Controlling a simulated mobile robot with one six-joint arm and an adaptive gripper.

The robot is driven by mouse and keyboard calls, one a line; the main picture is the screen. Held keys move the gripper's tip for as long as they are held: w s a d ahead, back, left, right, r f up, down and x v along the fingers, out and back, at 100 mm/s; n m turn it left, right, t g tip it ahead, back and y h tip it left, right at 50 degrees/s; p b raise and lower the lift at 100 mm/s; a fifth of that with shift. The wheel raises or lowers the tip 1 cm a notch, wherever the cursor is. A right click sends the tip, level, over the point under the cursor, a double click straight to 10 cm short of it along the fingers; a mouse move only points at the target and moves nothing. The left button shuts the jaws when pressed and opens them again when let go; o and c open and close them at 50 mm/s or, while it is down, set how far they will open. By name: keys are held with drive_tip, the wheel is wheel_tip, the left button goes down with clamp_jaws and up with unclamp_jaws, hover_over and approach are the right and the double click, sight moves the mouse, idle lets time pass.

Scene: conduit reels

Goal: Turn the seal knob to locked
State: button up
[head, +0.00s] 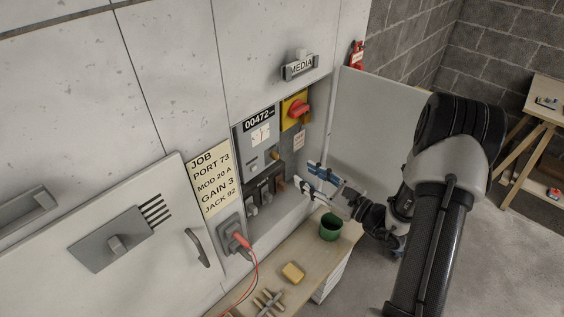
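No label in view reads as seal, so I cannot tell which control is the seal knob. A red rotary knob (298,108) sits on a yellow plate in the recessed panel. A grey knob (116,246) is on a grey box on the left door. My gripper (309,177) is in front of the recess, just right of the brass-coloured knob, its two fingers spread. It looks empty, and I see no contact with the panel.
An open cabinet door (378,118) stands behind my arm. A bench (272,274) below holds a green cup (330,227) and a yellow block (293,273). A red plug (240,240) with hanging cables and a job card (213,178) are left of my gripper.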

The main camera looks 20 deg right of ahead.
sight(278, 158)
drive_tip(key=b+x, duration=0.1)
drive_tip(key=x, duration=0.9)
drive_tip(key=shift+w, duration=0.15)
clamp_jaws()
